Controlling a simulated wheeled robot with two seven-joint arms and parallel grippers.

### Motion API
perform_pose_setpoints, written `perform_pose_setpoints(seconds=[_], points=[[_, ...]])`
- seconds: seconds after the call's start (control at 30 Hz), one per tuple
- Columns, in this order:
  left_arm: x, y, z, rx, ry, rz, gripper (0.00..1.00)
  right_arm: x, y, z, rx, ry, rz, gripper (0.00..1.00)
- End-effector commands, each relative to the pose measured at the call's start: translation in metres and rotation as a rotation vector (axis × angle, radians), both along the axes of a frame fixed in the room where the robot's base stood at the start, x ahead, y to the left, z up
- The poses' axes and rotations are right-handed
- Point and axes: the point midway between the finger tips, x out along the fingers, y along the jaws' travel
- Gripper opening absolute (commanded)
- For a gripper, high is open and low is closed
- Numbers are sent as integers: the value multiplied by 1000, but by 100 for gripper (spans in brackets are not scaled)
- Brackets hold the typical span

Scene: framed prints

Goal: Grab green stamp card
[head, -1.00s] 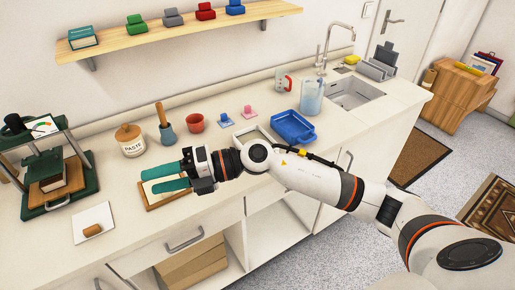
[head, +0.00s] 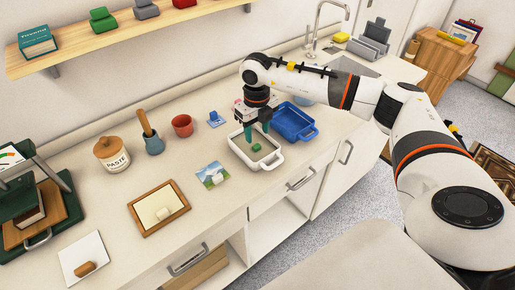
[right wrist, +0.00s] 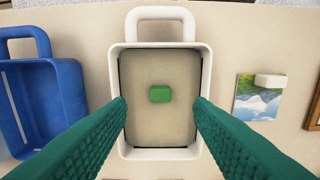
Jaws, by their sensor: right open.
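A small green block (head: 256,148), the green piece I see on the counter, lies on the beige floor of a white two-handled tray (head: 278,160). In the right wrist view the block (right wrist: 160,94) sits near the middle of the tray (right wrist: 160,152). I cannot make out any card print on it. My right gripper (head: 257,131) points down over the tray. Its teal fingers are wide apart, empty, on either side of the block in the right wrist view (right wrist: 160,112). My left gripper is not in view.
A blue tray (head: 300,131) stands close on the right of the white tray. A landscape card (head: 208,180) with a white block and a wooden frame (head: 146,226) lie to the left. A green stamp (head: 102,19) is on the shelf.

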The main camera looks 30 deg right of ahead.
Motion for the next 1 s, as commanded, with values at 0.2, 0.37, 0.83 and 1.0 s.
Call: perform_pose_setpoints(seconds=[0.2, 0.37, 0.83, 1.0], points=[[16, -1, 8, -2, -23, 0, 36, -1, 0, -15, 0, 3, 1, 47], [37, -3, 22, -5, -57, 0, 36, -2, 0, -39, 1, 4, 1, 47], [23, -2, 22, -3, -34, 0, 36, -1, 0, -61, 2, -1, 2, 39], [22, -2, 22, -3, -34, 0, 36, -1, 0, -61, 2, -1, 2, 11]])
